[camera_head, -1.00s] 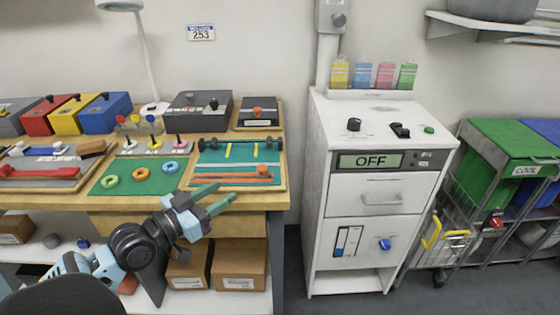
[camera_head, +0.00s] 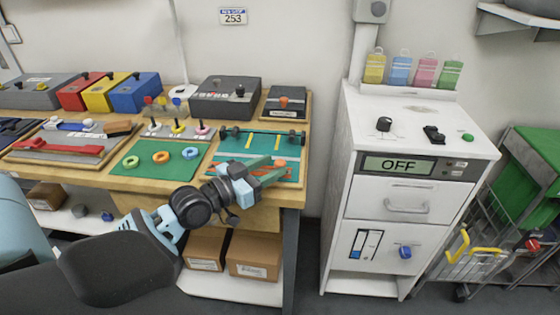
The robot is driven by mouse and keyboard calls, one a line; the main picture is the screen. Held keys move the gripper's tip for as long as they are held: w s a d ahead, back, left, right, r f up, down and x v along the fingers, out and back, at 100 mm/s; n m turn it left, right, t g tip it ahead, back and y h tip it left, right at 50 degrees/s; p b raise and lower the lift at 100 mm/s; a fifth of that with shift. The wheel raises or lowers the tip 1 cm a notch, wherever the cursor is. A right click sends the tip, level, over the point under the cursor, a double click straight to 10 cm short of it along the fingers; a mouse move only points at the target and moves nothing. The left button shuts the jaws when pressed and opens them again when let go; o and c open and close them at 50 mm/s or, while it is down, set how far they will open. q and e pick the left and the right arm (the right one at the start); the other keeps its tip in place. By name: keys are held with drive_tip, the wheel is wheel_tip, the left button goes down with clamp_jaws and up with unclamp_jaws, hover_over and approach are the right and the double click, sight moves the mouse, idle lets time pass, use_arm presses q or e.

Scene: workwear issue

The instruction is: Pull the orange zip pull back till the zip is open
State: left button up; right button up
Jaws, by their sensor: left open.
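The orange zip pull (camera_head: 281,162) shows near the right end of the orange zip strip, on the teal board (camera_head: 231,145) at the right of the wooden workbench. My left gripper (camera_head: 279,165) reaches over the board's front right part. Its two green fingers are open and apart, and the pull shows between their tips. I cannot tell whether the fingers are around the pull or above it. Nothing is seen held. My right gripper is not in view.
A green mat with coloured rings (camera_head: 161,158) lies left of the board. A black box with an orange knob (camera_head: 284,102) stands behind it. A white cabinet (camera_head: 407,207) reading OFF stands to the right, across a gap.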

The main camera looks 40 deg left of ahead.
sight(276, 164)
use_arm(q)
drive_tip(key=shift+x, duration=1.8)
clamp_jaws()
